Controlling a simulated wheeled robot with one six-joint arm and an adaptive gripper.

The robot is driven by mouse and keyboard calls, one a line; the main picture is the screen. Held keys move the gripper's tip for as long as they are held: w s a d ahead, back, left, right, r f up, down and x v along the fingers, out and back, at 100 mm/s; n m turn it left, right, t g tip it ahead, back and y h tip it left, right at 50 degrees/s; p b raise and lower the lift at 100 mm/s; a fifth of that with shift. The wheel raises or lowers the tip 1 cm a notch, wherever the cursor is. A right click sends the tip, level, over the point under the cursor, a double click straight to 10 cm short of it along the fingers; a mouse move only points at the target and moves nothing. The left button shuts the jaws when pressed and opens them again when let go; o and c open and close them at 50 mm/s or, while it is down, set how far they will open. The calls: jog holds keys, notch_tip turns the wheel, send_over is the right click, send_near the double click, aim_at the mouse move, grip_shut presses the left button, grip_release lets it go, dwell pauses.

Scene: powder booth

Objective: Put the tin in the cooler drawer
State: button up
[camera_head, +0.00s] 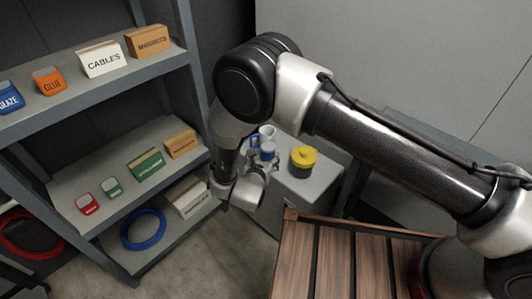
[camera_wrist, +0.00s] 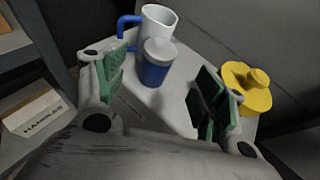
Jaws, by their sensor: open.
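A small blue container with a grey-white lid (camera_wrist: 156,66), which looks like the tin, stands upright on a light grey cabinet top. It also shows in the head view (camera_head: 267,151), partly behind my arm. In the wrist view my gripper (camera_wrist: 160,92) is open, its green-padded fingers apart with the blue container beyond the gap between them. Nothing is held. In the head view my gripper (camera_head: 258,172) is at the cabinet's left side, its fingertips hard to make out. The grey cabinet (camera_head: 318,188) has a front that looks shut; I cannot tell whether it is the cooler drawer.
A white mug with a blue handle (camera_wrist: 158,20) stands just behind the blue container. A shelf rack (camera_head: 120,150) with labelled boxes is at the left. A slatted wooden surface (camera_head: 340,255) is in front.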

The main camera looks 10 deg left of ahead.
jog(key=shift+v, duration=1.65)
